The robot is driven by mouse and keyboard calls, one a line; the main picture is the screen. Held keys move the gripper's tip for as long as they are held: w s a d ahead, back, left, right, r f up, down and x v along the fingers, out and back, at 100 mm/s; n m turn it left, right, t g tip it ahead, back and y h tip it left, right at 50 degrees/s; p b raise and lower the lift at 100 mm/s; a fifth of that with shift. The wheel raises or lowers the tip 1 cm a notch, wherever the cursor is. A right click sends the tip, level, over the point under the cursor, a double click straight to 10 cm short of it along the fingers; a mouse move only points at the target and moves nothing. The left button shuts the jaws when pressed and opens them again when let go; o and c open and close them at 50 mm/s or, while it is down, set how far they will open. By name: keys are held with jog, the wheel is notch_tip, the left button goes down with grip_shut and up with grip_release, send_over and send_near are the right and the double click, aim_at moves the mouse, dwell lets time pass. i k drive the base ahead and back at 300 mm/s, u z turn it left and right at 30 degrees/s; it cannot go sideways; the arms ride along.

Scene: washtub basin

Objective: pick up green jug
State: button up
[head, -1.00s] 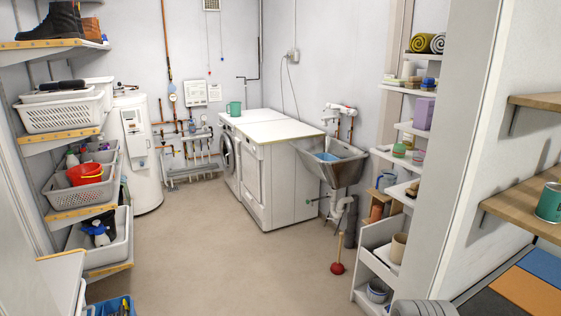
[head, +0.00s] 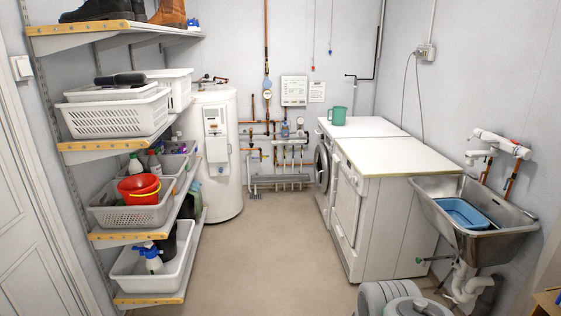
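The green jug (head: 338,115) stands upright on the white top of the far machine, against the back wall side of the room. Its handle shows at its left. Nothing touches or hides it. My gripper is not visible in the head view. A grey rounded part of my own body (head: 392,300) shows at the bottom edge, well short of the machines.
Two white machines (head: 385,215) stand right of centre, with a metal sink (head: 480,215) holding a blue basin (head: 462,213) beside them. Shelves with white baskets (head: 118,115) and a red bucket (head: 139,188) line the left. The floor (head: 255,255) between is clear.

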aim_at(338, 118)
jog(key=u, duration=0.25)
jog(key=i, duration=4.9)
jog(key=z, duration=0.5)
jog(key=i, duration=1.65)
jog(key=z, duration=0.3)
